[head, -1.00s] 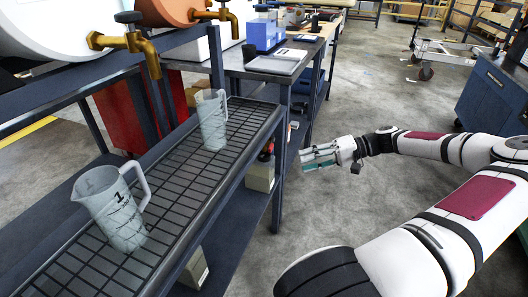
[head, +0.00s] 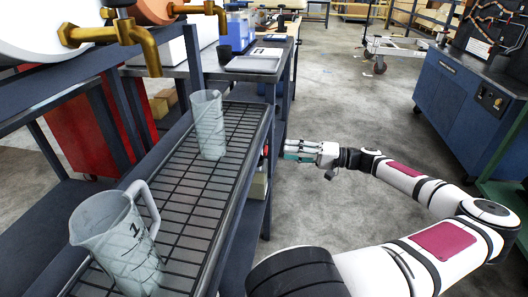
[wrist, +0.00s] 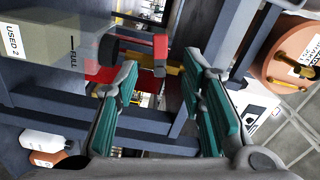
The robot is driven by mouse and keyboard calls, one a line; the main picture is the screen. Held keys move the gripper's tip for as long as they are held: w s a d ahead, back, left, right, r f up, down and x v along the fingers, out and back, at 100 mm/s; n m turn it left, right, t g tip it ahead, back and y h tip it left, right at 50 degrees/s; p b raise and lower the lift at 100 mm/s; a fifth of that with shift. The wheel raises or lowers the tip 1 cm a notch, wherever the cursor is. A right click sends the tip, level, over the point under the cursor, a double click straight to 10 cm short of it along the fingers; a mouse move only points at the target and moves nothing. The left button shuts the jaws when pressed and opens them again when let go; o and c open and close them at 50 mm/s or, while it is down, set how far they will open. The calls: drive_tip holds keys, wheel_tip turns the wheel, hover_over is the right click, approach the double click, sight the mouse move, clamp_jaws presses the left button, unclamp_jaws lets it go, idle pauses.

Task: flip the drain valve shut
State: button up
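In the wrist view, a red lever-like part (wrist: 160,54) with a yellow piece beside it sits just beyond the fingertips. It looks like the drain valve, but I cannot be sure. A black round part (wrist: 108,48) is to its left, near a grey tank (wrist: 60,50) marked "USED 2" and "FULL". My gripper (wrist: 163,85) is open and empty, its teal-padded fingers on either side of the view, apart from the red part. In the head view my gripper (head: 302,150) is right of the trolley, off its edge.
The trolley's grated top (head: 182,200) carries two clear jugs, one near (head: 118,240) and one farther (head: 209,125). Brass taps (head: 140,32) hang from drums above. A blue cabinet (head: 462,105) stands right. Grey floor between is clear.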

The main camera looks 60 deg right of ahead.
sight(266, 149)
drive_tip(key=b+x, duration=0.1)
drive_tip(key=x, duration=0.7)
drive_tip(key=shift+w+a, duration=0.15)
drive_tip(key=shift+w, duration=0.1)
drive_tip(key=shift+c, duration=0.6)
clamp_jaws()
